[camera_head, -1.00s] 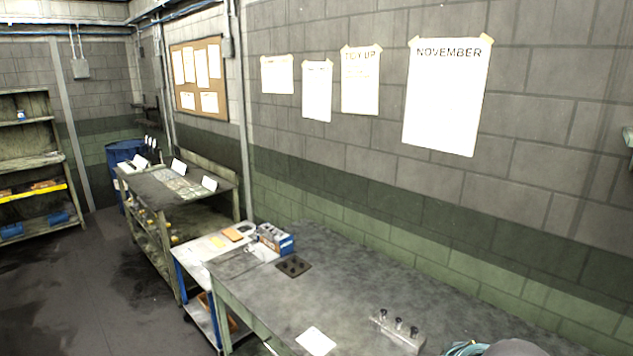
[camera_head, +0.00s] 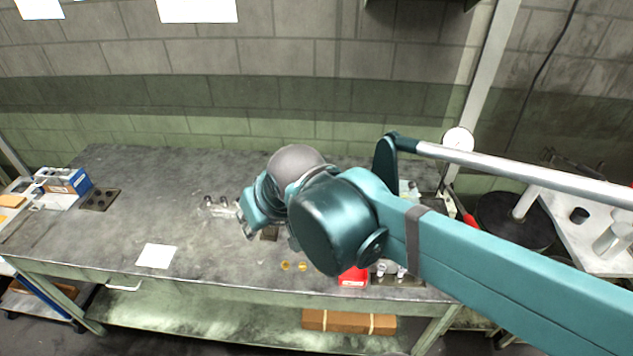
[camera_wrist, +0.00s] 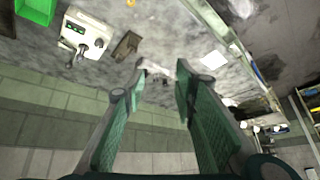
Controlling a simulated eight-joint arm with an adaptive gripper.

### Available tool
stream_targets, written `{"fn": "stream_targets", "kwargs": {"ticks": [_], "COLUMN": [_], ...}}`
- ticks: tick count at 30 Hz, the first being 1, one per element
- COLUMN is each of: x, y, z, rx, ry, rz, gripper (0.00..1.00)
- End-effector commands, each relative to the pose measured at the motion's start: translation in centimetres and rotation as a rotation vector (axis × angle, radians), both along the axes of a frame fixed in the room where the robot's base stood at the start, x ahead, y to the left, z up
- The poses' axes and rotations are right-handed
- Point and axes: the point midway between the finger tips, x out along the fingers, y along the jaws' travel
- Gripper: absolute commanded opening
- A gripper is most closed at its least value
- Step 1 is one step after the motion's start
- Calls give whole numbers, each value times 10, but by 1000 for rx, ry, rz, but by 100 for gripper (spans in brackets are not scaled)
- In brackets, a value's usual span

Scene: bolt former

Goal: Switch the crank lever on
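A pale box with green-lit windows and dark levers or knobs (camera_wrist: 85,38) lies left of my gripper in the wrist view. I cannot tell for sure which part is the crank lever. A small pale block with short dark-knobbed levers (camera_head: 218,207) stands on the bench; in the wrist view it shows near my fingertips, partly hidden by them. My gripper (camera_wrist: 162,70) is open, its two green fingers apart with nothing clearly held between them. In the head view it hangs over the bench, largely hidden behind my wrist. Contact with the block cannot be told.
The grey workbench (camera_head: 130,205) has free room at its left. A white sheet (camera_head: 157,256), a dark plate (camera_head: 270,232), a red box (camera_head: 353,277) and small yellow pieces (camera_head: 285,265) lie on it. A blue box (camera_head: 68,181) is at the far left, a gauge (camera_head: 457,139) at right.

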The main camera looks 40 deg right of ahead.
Motion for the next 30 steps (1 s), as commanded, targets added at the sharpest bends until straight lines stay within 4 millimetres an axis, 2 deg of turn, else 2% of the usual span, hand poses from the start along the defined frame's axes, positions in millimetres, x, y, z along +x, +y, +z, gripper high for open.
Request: {"fn": "stream_targets", "kwargs": {"ticks": [13, 30], "x": [41, 83], "y": [-51, -130], "z": [5, -8], "rx": [122, 284], "ry": [77, 164], "rz": [-227, -516], "gripper": [28, 28]}}
